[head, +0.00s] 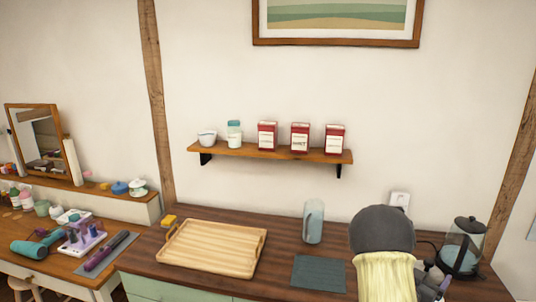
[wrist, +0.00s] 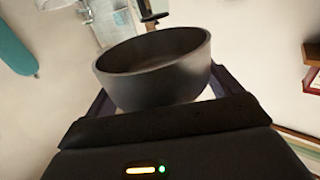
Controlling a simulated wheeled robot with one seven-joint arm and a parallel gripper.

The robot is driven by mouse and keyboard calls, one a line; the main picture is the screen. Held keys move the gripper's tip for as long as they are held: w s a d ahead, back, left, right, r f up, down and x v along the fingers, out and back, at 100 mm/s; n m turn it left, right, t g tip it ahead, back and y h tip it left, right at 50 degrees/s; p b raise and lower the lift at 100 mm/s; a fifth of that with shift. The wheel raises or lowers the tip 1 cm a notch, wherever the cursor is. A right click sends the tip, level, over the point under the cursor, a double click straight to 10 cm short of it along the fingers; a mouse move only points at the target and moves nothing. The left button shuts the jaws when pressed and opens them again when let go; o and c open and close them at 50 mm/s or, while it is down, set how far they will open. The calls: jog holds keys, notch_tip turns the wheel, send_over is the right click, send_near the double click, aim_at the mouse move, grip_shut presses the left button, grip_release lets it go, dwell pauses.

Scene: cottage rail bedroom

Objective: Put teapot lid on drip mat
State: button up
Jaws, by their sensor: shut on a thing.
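The teapot lid (wrist: 152,85), a dark grey round piece with a raised rim, fills the middle of the wrist view. My gripper (wrist: 155,98) is shut on it, with the finger edges showing at its sides. The drip mat (head: 319,273) is a dark slate-blue rectangle lying flat and bare on the brown counter in the head view. In that view my arm covers the counter to the right of the mat, and I cannot clearly make out the lid or the fingertips there.
A wooden tray (head: 212,248) lies left of the mat. A glass jug (head: 313,222) stands just behind the mat. A glass pot with a dark top (head: 462,247) stands at the right. A wall shelf (head: 268,152) holds red tins and small vessels. The mat's top is clear.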

jog(key=s+a+f+n+t+y, duration=0.3)
jog(key=a+f+n+y, duration=0.2)
jog(key=a+f, duration=0.9)
jog(key=s+a+f+n+t+y, duration=0.3)
jog(key=a+f+y, duration=0.6)
jog(key=a+f, duration=0.4)
jog(key=a+n+t, duration=0.1)
jog(key=a+n, duration=0.1)
jog(key=a, duration=0.1)
jog(key=shift+f+n, duration=0.4)
jog(key=shift+w+r, duration=0.15)
jog(key=shift+r, duration=0.05)
dwell(0.8)
